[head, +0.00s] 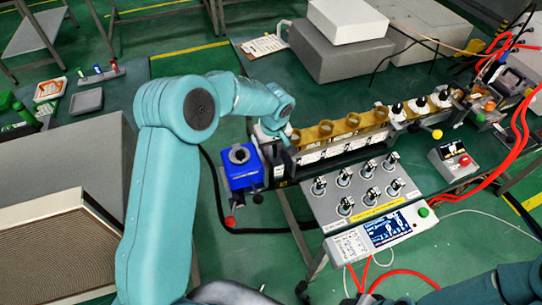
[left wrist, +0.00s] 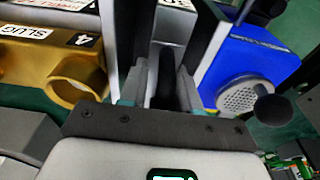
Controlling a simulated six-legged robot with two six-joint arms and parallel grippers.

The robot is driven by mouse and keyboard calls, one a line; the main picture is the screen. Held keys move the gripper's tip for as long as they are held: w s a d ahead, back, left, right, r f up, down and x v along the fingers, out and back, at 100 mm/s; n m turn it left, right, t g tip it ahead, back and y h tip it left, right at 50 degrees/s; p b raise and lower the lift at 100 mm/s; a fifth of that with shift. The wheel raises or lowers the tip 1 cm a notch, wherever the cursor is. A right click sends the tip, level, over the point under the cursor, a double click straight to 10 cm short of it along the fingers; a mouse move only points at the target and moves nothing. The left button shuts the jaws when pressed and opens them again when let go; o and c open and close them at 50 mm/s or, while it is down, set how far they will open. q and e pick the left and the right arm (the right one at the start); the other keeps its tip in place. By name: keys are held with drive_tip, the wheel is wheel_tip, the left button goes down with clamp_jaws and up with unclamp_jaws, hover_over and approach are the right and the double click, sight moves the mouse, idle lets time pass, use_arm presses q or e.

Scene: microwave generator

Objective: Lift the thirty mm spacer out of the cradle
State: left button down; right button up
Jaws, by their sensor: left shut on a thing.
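My left gripper (head: 284,142) reaches the left end of the waveguide row, between the blue unit and the first gold block. In the left wrist view its jaws (left wrist: 164,88) are shut on a narrow dark piece with a rounded edge, taken as the spacer (left wrist: 163,70). Pale upright plates stand on both sides of it, apparently the cradle (left wrist: 195,40). Whether the spacer is clear of the cradle I cannot tell. In the head view the gripper hides the spacer. My right arm shows at lower right; its gripper is not clearly visible.
The blue unit (head: 240,168) with a round grey port stands close left of the gripper; it also shows in the left wrist view (left wrist: 255,70). Gold blocks (head: 340,128) with rings line up to the right. A knobbed panel (head: 330,203) and a display box (head: 378,232) lie in front.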

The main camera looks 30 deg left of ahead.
use_arm(q)
drive_tip(key=shift+w+r, duration=0.15)
idle(0.7)
drive_tip(key=shift+r, duration=0.25)
wheel_tip(320, 180, up, 19)
drive_tip(key=b, duration=0.1)
idle(0.3)
